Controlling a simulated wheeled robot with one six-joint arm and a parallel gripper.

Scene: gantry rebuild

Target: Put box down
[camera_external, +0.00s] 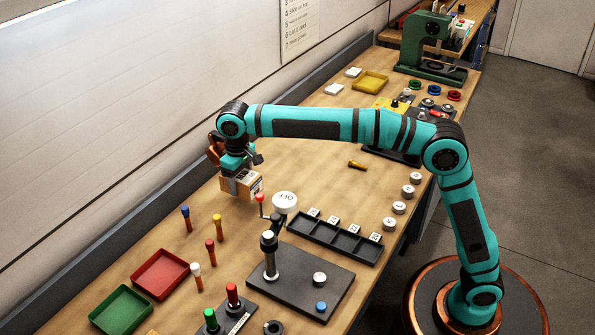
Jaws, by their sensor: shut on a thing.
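My gripper (238,170) points down over the left part of the workbench (310,165) and is shut on a small tan box (233,187). The box has dark and pale markings on the side toward the camera. The fingertips are small and partly hidden by the box and wrist.
A divided black tray (335,238) is to the right. Upright pegs (210,252), a red tray (160,274) and a green tray (121,310) are front left. Bare wood lies behind the box.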

